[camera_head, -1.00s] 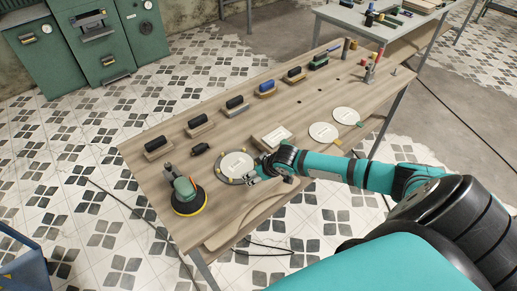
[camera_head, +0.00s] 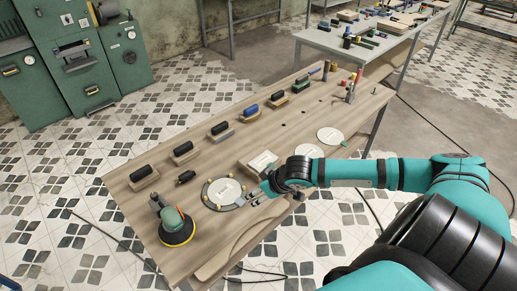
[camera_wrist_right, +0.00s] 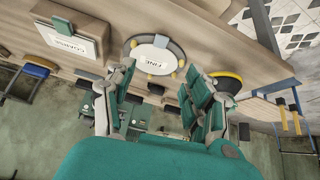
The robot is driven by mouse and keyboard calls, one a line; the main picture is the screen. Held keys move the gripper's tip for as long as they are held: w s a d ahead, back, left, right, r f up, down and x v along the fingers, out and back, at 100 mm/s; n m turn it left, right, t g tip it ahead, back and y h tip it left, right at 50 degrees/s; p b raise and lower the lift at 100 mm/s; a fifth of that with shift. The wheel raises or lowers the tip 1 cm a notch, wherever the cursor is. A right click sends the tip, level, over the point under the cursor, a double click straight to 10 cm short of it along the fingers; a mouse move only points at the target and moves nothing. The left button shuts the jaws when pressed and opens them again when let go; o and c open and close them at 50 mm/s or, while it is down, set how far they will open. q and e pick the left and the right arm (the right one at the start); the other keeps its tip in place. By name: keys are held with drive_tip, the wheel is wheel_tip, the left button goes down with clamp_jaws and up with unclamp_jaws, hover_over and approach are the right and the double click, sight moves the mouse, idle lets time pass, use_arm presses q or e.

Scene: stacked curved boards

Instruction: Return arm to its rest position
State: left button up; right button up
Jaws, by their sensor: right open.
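My right arm comes in from the right in the head view, stretched over the table. My right gripper (camera_head: 256,197) is just right of the round disc marked FINE (camera_head: 224,192), which sits in a ring with yellow pegs. In the right wrist view, the gripper (camera_wrist_right: 158,90) has its two green-padded fingers spread apart with nothing between them. The FINE disc (camera_wrist_right: 152,56) shows beyond the fingers in that view. Whether the fingertips touch the ring is hard to tell. My left gripper is not in view.
A sander (camera_head: 174,224) with a yellow-edged pad stands left of the disc. A square block (camera_head: 262,162) marked COARSE (camera_wrist_right: 72,40) lies close to my gripper. Several dark-handled blocks line the far side of the wooden table (camera_head: 250,140). A curved board lies along the near edge.

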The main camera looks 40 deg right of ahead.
idle(0.3)
drive_tip(key=s+a+f+n+y, duration=0.1)
drive_tip(key=s+a, duration=0.3)
drive_tip(key=a, duration=0.3)
drive_tip(key=s+a+f, duration=0.2)
drive_tip(key=s+a, duration=0.2)
drive_tip(key=a, duration=0.2)
drive_tip(key=s+a+r+m+g+h, duration=0.1)
drive_tip(key=s+r+g+h, duration=0.15)
drive_tip(key=s, duration=0.85)
wheel_tip(320, 180, down, 31)
drive_tip(key=s+g+b, duration=0.2)
drive_tip(key=b, duration=0.4)
drive_tip(key=s+d+f+b, duration=0.1)
drive_tip(key=s+f+b, duration=0.1)
drive_tip(key=s+f, duration=0.6)
drive_tip(key=s+d+f+g+b, duration=0.1)
drive_tip(key=s+f+b, duration=0.1)
drive_tip(key=s+f, duration=0.6)
wheel_tip(320, 180, down, 6)
drive_tip(key=shift+s+d+f+b, duration=0.15)
drive_tip(key=shift+s+d+b, duration=0.15)
drive_tip(key=shift+d, duration=0.1)
